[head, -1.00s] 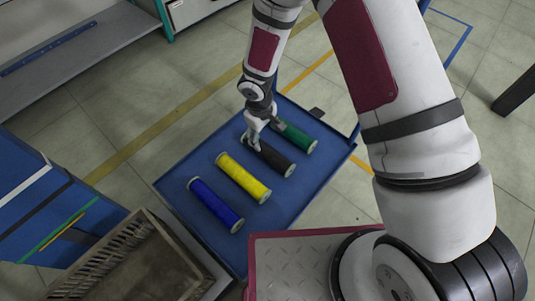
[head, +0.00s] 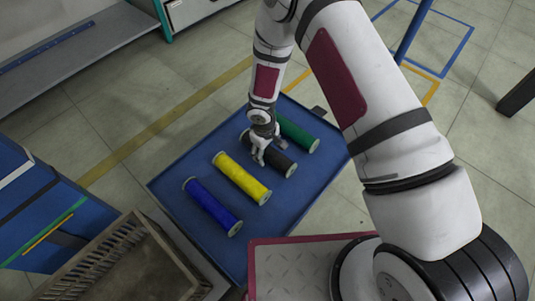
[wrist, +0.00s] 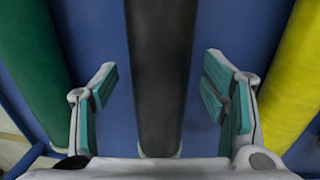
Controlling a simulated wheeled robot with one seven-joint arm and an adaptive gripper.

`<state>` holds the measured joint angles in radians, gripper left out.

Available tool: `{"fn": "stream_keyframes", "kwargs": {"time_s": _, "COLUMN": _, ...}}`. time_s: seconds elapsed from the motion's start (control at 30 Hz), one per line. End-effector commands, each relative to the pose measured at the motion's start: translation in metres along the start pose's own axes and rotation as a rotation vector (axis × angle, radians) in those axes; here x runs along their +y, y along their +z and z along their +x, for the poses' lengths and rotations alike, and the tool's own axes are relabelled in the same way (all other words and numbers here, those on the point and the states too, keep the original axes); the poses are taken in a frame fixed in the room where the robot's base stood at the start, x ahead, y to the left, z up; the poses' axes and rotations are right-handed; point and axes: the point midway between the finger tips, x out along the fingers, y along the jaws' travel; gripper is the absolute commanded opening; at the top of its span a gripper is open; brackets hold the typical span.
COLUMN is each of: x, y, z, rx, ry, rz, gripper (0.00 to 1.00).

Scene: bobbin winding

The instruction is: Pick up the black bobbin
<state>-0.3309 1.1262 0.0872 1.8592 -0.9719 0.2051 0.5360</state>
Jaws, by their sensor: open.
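The black bobbin (head: 280,163) lies on the blue tray (head: 170,187) between the green and yellow bobbins. My gripper (head: 266,153) is over it, partly hiding its middle in the head view. In the wrist view the black bobbin (wrist: 160,75) runs lengthwise between my two open fingers (wrist: 160,95). There is a blue gap on each side of it, so neither finger appears to touch it. How far the fingertips are above the tray is hard to tell.
The green bobbin (head: 297,132) lies on one side and the yellow bobbin (head: 241,178) on the other. The blue bobbin (head: 212,207) lies beyond the yellow one. A slatted crate (head: 140,262) stands at the lower left.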

Motion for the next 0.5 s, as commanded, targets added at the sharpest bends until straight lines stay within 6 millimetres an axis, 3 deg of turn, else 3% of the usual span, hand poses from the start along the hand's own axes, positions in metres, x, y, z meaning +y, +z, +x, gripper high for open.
{"fn": "stream_keyframes", "kwargs": {"time_s": 0.1, "x": -0.0005, "y": 0.0002, "z": 0.0128, "rx": -0.001, "ry": 0.0, "rz": 0.0, "gripper": 0.67}}
{"fn": "stream_keyframes", "kwargs": {"time_s": 0.3, "x": -0.0002, "y": 0.0, "z": 0.0121, "rx": 0.0, "ry": 0.0, "rz": 0.0, "gripper": 0.67}}
{"fn": "stream_keyframes", "kwargs": {"time_s": 0.37, "x": -0.0002, "y": 0.0, "z": 0.012, "rx": 0.0, "ry": 0.0, "rz": 0.0, "gripper": 0.56}}
{"fn": "stream_keyframes", "kwargs": {"time_s": 0.5, "x": -0.0002, "y": 0.0001, "z": 0.012, "rx": 0.0, "ry": 0.0, "rz": 0.0, "gripper": 0.24}}
